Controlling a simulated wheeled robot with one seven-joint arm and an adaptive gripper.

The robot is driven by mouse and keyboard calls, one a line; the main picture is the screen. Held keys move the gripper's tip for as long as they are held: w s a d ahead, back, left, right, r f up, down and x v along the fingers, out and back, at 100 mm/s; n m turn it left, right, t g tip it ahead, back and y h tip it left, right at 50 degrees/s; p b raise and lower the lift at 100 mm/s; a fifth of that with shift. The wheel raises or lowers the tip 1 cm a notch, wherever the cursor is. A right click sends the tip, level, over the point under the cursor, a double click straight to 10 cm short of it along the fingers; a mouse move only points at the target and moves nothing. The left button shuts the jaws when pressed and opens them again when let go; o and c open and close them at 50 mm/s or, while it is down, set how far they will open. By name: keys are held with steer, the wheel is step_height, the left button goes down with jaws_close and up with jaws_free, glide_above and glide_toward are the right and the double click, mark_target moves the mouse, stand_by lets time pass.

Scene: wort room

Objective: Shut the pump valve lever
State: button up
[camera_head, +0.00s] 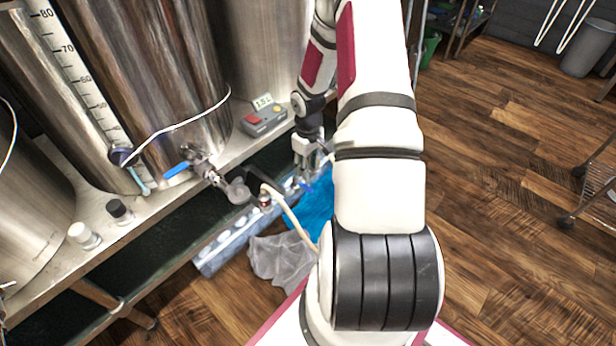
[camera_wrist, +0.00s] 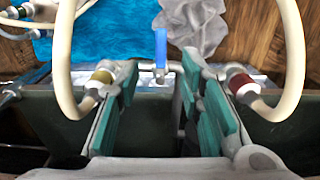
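A blue lever (camera_wrist: 160,48) stands at the upper middle of the wrist view, on a grey metal valve body. In the head view a small blue lever (camera_head: 306,187) shows just below my gripper (camera_head: 301,171). In the wrist view my gripper (camera_wrist: 160,78) is open, its two teal-padded fingers apart. The lever lies in line with the gap, near the fingertips. I cannot tell whether either finger touches it. The arm hides part of the pump area in the head view.
Pale hoses (camera_head: 290,212) loop beside the gripper. Steel kettles (camera_head: 160,70) stand on a shelf, one with a blue-handled tap (camera_head: 177,171). A grey control box (camera_head: 264,117) sits on the shelf. Blue cloth (camera_head: 318,203) and grey cloth (camera_head: 281,258) lie below. Wooden floor at right is mostly clear.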

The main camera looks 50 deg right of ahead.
steer(key=shift+r, duration=1.7)
steer(key=s+a+r+h, duration=0.1)
steer(key=a+r, duration=0.4)
steer(key=r, duration=0.4)
steer(key=s+a+r, duration=0.2)
steer(key=a+r, duration=0.3)
steer(key=r, duration=0.4)
steer(key=s+a+r+h, duration=0.1)
steer(key=a+r, duration=0.3)
steer(key=r, duration=0.4)
steer(key=s+a+r+y, duration=0.1)
steer(key=s+a+r, duration=0.4)
steer(key=s+a, duration=0.5)
steer(key=s+a+r+y, duration=0.1)
steer(key=s+a+r, duration=0.5)
steer(key=s, duration=0.5)
step_height(320, 180, up, 26)
steer(key=t+p, duration=0.4)
steer(key=p, duration=2.2)
steer(key=shift+a, duration=0.2)
